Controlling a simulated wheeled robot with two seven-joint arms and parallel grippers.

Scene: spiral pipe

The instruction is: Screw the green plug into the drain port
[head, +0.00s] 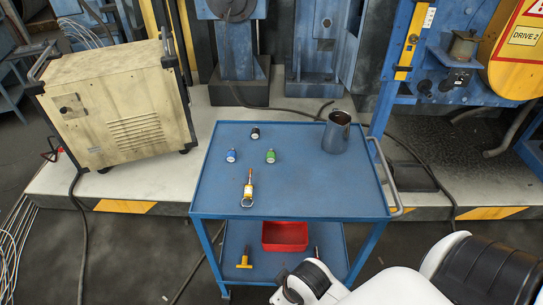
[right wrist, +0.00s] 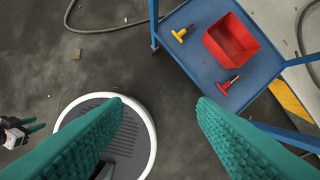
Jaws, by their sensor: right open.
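The green plug (head: 270,156) stands on the top of the blue cart (head: 300,190), right of a blue plug (head: 231,156) and in front of a black plug (head: 255,133). I cannot make out the drain port for certain. My right gripper (right wrist: 160,101) is open and empty, its teal fingers wide apart above the floor beside the cart's lower shelf. It is away from the green plug, which its wrist view does not show. My left gripper (right wrist: 37,127) shows small at the left edge of the right wrist view; its jaw state is unclear.
A yellow-handled tool with a ring (head: 248,189) and a metal pitcher (head: 336,132) are on the cart top. A red bin (head: 285,236) and a yellow T-handled tool (head: 244,261) are on the lower shelf. A cream cabinet (head: 115,105) stands left; blue machinery stands behind.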

